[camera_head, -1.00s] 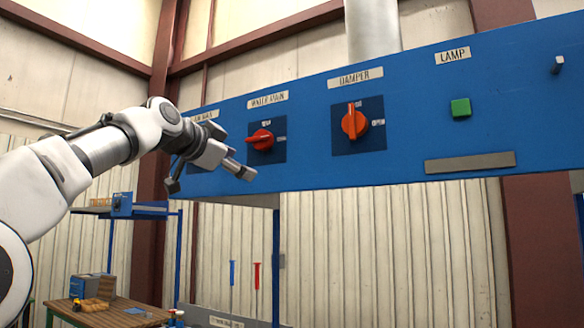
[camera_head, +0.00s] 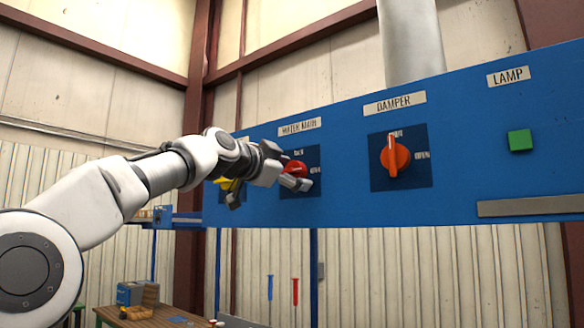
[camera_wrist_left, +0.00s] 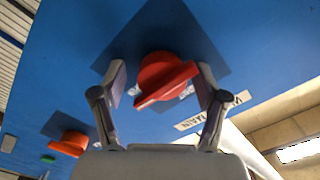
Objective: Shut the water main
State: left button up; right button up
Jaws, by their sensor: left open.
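The red water main knob (camera_head: 294,168) sits on a dark square plate under the "WATER MAIN" label (camera_head: 300,127) on the blue panel. My left gripper (camera_head: 268,191) is at this knob and partly covers it in the head view. In the left wrist view the knob (camera_wrist_left: 166,78) lies between the two open fingers, its raised bar slanting across the gap. The right finger is very close to one end of the bar; I cannot tell whether it touches. My right gripper is not in view.
To the right are the orange damper knob (camera_head: 395,156), the green lamp button (camera_head: 520,140) and a grey strip (camera_head: 530,206). A yellow part (camera_head: 229,184) shows behind my left gripper. A wooden table (camera_head: 170,318) stands low at the left.

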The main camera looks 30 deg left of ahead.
pick_arm(q)
jog(key=shift+s+r, duration=0.15)
jog(key=shift+s, duration=0.25)
jog(key=c, duration=1.2)
jog(key=shift+o, duration=0.2)
jog(key=shift+n, duration=0.4)
jog(key=n+p, duration=0.1)
jog(key=n, duration=0.2)
jog(key=shift+r, duration=0.1)
jog(key=n, duration=0.3)
jog(key=shift+n, duration=0.4)
jog(key=n, duration=0.5)
jog(key=shift+n, duration=0.3)
jog(key=n, duration=0.4)
jog(key=shift+n, duration=0.4)
